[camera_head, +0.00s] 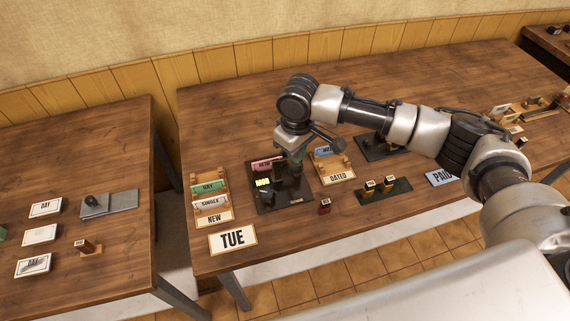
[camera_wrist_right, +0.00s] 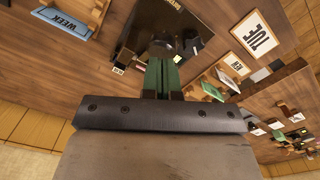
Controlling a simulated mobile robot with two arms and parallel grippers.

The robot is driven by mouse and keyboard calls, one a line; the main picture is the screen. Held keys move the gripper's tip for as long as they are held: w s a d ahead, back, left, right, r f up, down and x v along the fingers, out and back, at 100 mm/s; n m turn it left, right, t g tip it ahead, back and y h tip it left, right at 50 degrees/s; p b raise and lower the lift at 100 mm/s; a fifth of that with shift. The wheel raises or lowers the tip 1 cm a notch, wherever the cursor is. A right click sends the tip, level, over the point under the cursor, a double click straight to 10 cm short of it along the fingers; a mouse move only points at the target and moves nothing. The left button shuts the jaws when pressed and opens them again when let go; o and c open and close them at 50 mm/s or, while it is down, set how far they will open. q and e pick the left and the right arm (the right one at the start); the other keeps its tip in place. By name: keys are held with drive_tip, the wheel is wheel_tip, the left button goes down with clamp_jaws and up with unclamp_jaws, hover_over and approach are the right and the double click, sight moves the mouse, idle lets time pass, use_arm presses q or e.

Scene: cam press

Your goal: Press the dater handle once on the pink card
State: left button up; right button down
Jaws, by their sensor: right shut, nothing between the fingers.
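The dater (camera_head: 285,182) is a dark device on a black base plate (camera_head: 268,204) on the middle table. In the right wrist view, the shut green fingers (camera_wrist_right: 161,72) end at or just above a round dark knob, the dater handle (camera_wrist_right: 162,47). I cannot tell whether they touch. The pink card is not clear in that view. My left gripper is not in view.
A TUE sign (camera_head: 232,239) lies at the table's front left. A wooden rack with green and white cards (camera_head: 209,188) stands left of the dater, the DATED rack (camera_head: 338,176) right. A small red stamp (camera_head: 325,206) stands in front. A green tray (camera_head: 384,191) holds stamps.

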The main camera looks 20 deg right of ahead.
drive_tip(key=shift+f, duration=0.3)
idle(0.5)
